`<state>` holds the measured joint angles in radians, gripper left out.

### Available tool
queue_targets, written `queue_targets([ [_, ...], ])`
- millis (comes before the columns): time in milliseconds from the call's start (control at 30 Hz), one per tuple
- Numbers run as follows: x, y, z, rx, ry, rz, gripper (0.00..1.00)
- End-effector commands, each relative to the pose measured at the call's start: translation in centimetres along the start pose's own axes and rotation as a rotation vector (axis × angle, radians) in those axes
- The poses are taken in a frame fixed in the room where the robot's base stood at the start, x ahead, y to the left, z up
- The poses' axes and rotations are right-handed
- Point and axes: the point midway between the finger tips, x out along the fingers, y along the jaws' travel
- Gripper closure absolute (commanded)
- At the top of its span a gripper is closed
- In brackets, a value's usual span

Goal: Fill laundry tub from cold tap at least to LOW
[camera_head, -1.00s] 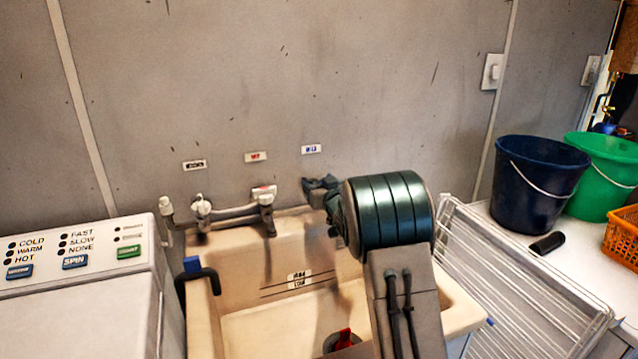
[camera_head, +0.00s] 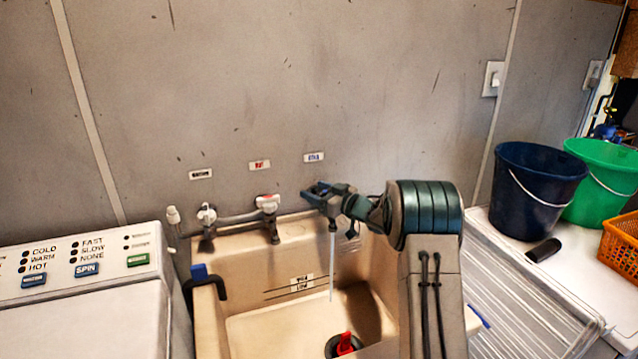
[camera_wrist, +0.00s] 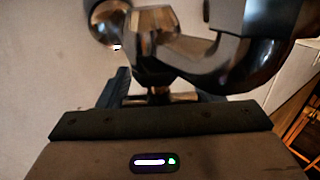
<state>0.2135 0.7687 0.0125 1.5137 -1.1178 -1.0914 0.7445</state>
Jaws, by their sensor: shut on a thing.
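The beige laundry tub (camera_head: 279,240) stands against the wall, with two marker lines and small labels (camera_head: 302,283) on its inside back wall. My gripper (camera_head: 322,190) is shut on the cold tap below the blue-lettered label (camera_head: 314,157), hiding most of the tap in the head view. The tap's shiny metal body (camera_wrist: 185,45) fills the top of the wrist view. A thin water stream (camera_head: 332,262) falls from below my gripper into the tub. A red plug (camera_head: 345,341) with a dark ring is at the tub's bottom. I cannot make out a water level.
A tap (camera_head: 268,204) under the red-lettered label and another tap (camera_head: 207,214) stand to the left. A dark hose hook (camera_head: 205,283) hangs on the tub's left rim. A washer (camera_head: 85,290) is at left; a drying rack (camera_head: 530,310), buckets (camera_head: 538,180) and orange basket (camera_head: 622,240) are at right.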

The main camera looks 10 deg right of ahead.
Motion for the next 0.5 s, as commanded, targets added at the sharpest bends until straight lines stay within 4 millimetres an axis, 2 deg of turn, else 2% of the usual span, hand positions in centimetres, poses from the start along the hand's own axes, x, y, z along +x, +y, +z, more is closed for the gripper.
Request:
queue_targets([
  [67,-0.1,0.0,-0.4,0.002,0.0,-0.072,0.63],
  [500,-0.2,-1.0,0.0,0.0,-0.001,-0.428,0.63],
])
